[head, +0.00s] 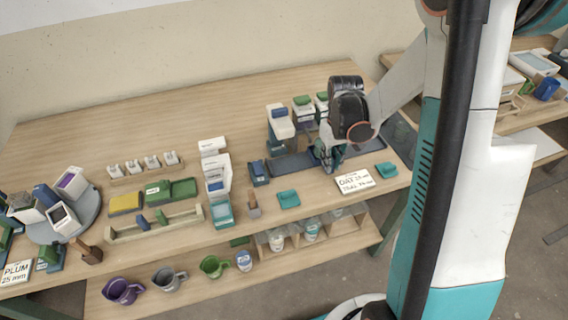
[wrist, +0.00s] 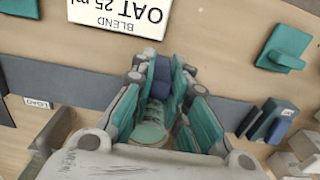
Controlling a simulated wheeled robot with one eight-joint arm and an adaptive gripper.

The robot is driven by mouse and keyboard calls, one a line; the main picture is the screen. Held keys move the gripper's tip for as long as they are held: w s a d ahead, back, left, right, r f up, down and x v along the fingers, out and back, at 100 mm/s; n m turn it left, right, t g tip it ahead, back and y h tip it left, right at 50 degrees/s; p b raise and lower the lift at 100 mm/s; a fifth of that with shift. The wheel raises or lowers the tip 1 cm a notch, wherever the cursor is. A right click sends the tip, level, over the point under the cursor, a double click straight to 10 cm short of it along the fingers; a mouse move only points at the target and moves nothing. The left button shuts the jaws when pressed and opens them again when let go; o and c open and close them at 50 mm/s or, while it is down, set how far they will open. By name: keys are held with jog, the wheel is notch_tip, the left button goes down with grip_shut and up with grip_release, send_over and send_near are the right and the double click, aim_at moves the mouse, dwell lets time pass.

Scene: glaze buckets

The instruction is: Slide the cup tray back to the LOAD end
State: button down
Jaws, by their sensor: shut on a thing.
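My gripper (head: 328,166) is at the dark blue-grey track on the table, pointing down. In the wrist view my gripper (wrist: 160,82) has its teal fingers closed around a small blue upright piece (wrist: 162,78), which looks like the cup tray's handle. The rest of the cup tray is hidden by the fingers or cannot be told from the track. The track (wrist: 70,84) runs left and right past the gripper; it also shows in the head view (head: 290,164). A LOAD label (wrist: 37,102) lies beside the track's left part in the wrist view.
White dispensers (head: 280,122) stand behind the track. A blue block (head: 258,172) is near its left end.

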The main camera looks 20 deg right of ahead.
jog(key=shift+d+b, duration=0.3)
jog(key=shift+d, duration=4.4)
jog(key=shift+d, duration=4.6)
jog(key=c, duration=1.6)
grip_release()
jog(key=shift+c, duration=0.2)
jog(key=shift+r, duration=0.1)
